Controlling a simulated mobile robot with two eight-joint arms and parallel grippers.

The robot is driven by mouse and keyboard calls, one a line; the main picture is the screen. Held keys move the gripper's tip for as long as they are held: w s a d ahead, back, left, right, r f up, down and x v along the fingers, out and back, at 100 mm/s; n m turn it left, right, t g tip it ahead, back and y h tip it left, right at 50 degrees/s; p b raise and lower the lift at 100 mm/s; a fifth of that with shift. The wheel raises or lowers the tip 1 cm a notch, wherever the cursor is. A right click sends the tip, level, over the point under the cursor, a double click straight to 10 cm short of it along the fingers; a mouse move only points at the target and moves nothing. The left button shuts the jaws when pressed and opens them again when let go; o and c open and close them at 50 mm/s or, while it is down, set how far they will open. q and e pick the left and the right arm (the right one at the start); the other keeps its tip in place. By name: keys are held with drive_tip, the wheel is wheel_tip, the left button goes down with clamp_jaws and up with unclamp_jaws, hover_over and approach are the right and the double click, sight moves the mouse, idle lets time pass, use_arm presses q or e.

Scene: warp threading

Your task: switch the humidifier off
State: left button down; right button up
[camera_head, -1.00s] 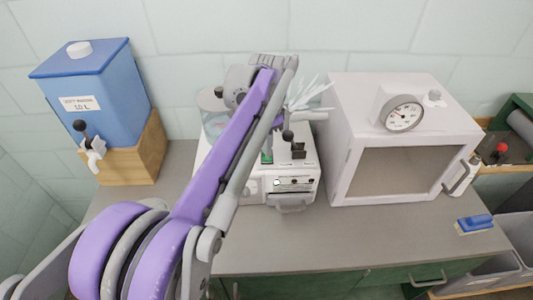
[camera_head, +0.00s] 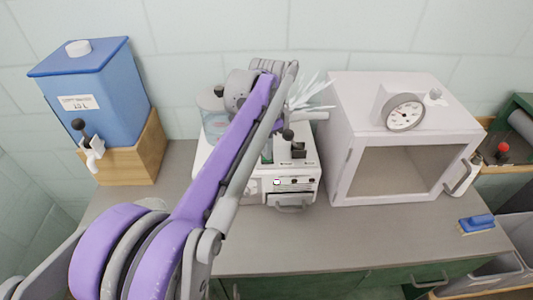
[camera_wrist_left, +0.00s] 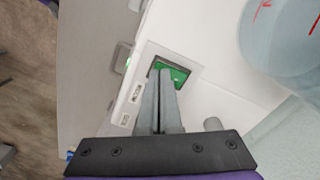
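The humidifier (camera_head: 272,190) is a white machine on the bench, partly hidden behind my left arm in the head view. White streaks like mist (camera_head: 308,92) stand at its upper right. In the left wrist view, a green switch (camera_wrist_left: 182,74) sits in a recessed frame on its white top. My left gripper (camera_wrist_left: 168,76) has its fingers together with nothing between them. The fingertips are over the switch and cover part of it; I cannot tell whether they press it. A small green light (camera_wrist_left: 128,64) glows near the machine's edge. My right gripper is out of view.
A blue water container (camera_head: 105,95) on a wooden stand is at the left. A white cabinet with a dial (camera_head: 404,112) stands right of the humidifier. A blue brush (camera_head: 476,223) lies near the bench's right end. The front of the grey bench (camera_head: 300,245) is clear.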

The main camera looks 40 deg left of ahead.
use_arm(q)
drive_tip(key=shift+f, duration=0.15)
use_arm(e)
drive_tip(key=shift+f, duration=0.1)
use_arm(q)
drive_tip(key=shift+r+p, duration=2.1)
drive_tip(key=shift+r, duration=1.45)
drive_tip(key=shift+w, duration=0.1)
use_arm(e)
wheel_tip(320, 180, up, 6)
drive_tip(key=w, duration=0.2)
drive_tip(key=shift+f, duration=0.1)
use_arm(q)
drive_tip(key=s+d+f+n+t, duration=0.4)
drive_tip(key=s+d+f+t, duration=0.1)
drive_tip(key=s+d+f, duration=0.9)
drive_tip(key=shift+s+d+f+t, duration=0.4)
drive_tip(key=shift+d+f, duration=0.05)
drive_tip(key=shift+d, duration=0.8)
